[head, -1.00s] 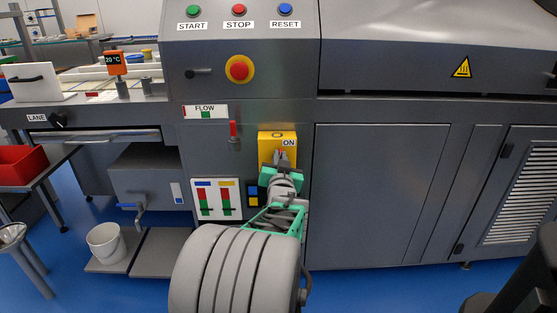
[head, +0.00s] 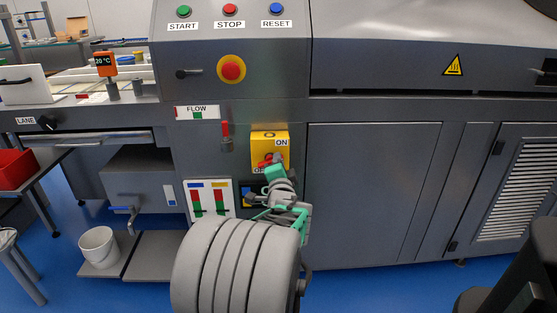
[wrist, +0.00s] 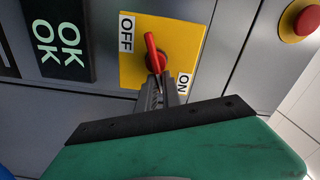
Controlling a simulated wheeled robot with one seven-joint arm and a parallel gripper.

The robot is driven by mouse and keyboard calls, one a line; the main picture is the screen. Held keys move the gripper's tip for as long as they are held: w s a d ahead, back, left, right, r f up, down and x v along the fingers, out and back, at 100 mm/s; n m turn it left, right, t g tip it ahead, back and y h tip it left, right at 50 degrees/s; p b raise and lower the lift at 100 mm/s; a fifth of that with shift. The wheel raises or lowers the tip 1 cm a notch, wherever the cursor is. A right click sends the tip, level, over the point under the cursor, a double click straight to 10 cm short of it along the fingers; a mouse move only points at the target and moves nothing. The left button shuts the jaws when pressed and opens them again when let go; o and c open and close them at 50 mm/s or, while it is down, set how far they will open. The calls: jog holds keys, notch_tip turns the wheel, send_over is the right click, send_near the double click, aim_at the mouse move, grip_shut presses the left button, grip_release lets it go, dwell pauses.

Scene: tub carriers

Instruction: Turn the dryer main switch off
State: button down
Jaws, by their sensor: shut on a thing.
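The dryer main switch is a yellow plate (head: 257,140) on the grey machine front, with a red handle (head: 265,162). Its ON label sits at the upper right; the OFF label below is partly hidden by my gripper (head: 271,166). In the wrist view the plate (wrist: 190,40) shows both labels, and the red handle (wrist: 151,48) stands near upright in the picture, between OFF at upper left and ON at lower right. My gripper (wrist: 159,88) is shut on the handle's lower part. The handle's exact setting is hard to tell.
A red lever (head: 226,130) under the FLOW label is just left of the switch. A red emergency button (head: 231,69) sits above. A panel with red and green bars (head: 207,201) is at lower left. A white bucket (head: 98,247) stands further left.

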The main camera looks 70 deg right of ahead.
jog(key=shift+w+a+f+m+p, duration=0.15)
jog(key=shift+f+m+p, duration=0.2)
jog(key=shift+m, duration=0.7)
jog(key=shift+w+f+m+p, duration=0.1)
jog(key=shift+f+m+p, duration=0.25)
jog(key=shift+m, duration=0.7)
jog(key=c, duration=1.6)
grip_release()
jog(key=shift+r, duration=0.15)
jog(key=shift+o, duration=1.4)
jog(key=shift+w, duration=0.25)
jog(key=p+v, duration=0.1)
jog(key=v, duration=0.7)
jog(key=shift+s, duration=0.2)
